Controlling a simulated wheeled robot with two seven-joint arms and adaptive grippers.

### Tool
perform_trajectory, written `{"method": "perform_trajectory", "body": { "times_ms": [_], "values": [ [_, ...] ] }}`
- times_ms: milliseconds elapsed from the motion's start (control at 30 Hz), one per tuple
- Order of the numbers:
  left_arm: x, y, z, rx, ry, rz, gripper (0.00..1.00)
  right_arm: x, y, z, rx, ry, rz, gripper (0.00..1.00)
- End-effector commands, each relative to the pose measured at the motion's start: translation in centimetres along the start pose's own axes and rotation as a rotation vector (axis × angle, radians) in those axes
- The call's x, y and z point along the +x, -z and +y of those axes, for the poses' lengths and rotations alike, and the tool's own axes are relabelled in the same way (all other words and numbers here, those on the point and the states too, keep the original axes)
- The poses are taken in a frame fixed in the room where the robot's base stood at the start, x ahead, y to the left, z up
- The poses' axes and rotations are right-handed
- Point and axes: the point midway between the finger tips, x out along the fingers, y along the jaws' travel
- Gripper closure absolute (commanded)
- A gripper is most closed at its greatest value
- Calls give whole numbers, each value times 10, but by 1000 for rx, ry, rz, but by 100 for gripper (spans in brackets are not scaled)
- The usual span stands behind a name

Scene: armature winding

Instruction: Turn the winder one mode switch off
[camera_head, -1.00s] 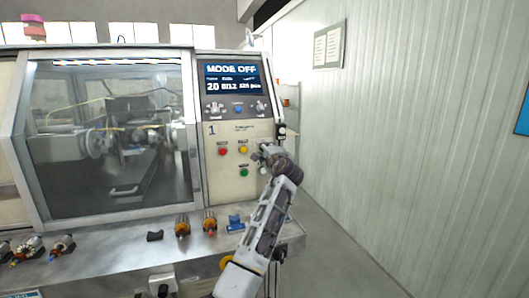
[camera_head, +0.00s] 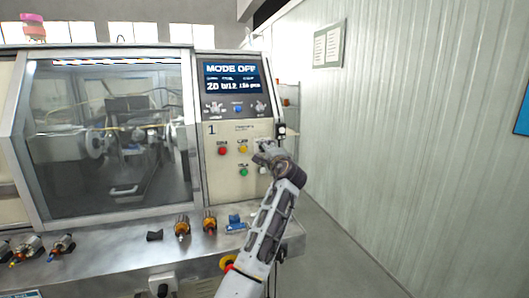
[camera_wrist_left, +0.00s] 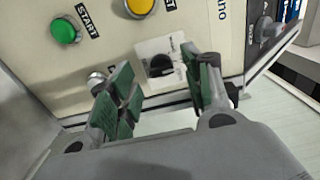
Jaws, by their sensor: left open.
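The winder one (camera_head: 240,160) has a panel marked 1, and its screen (camera_head: 232,77) reads MODE OFF. In the left wrist view the mode switch is a dark knob (camera_wrist_left: 161,66) on a white square plate. My left gripper (camera_head: 260,150) is open in front of the lower right of the panel and largely covers the switch in the head view. In the wrist view its two green-padded fingers (camera_wrist_left: 160,84) stand on either side of the knob, with visible gaps. I cannot tell the remaining depth to the panel. My right gripper is out of view.
Red (camera_head: 222,151), yellow (camera_head: 243,149) and green (camera_head: 244,172) buttons sit left of my gripper. Armatures (camera_head: 182,226) and a blue part (camera_head: 235,223) lie on the metal ledge below. A pale wall stands right, with free floor between.

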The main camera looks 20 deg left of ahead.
Motion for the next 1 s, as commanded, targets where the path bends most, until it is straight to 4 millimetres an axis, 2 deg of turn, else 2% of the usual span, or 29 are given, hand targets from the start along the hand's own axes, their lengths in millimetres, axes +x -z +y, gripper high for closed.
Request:
{"method": "perform_trajectory", "body": {
  "times_ms": [700,1000],
  "values": [
    [-83,0,1,-2,-1,1,51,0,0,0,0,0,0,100],
    [-99,0,1,-1,-1,0,51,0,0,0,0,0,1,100]
  ]
}}
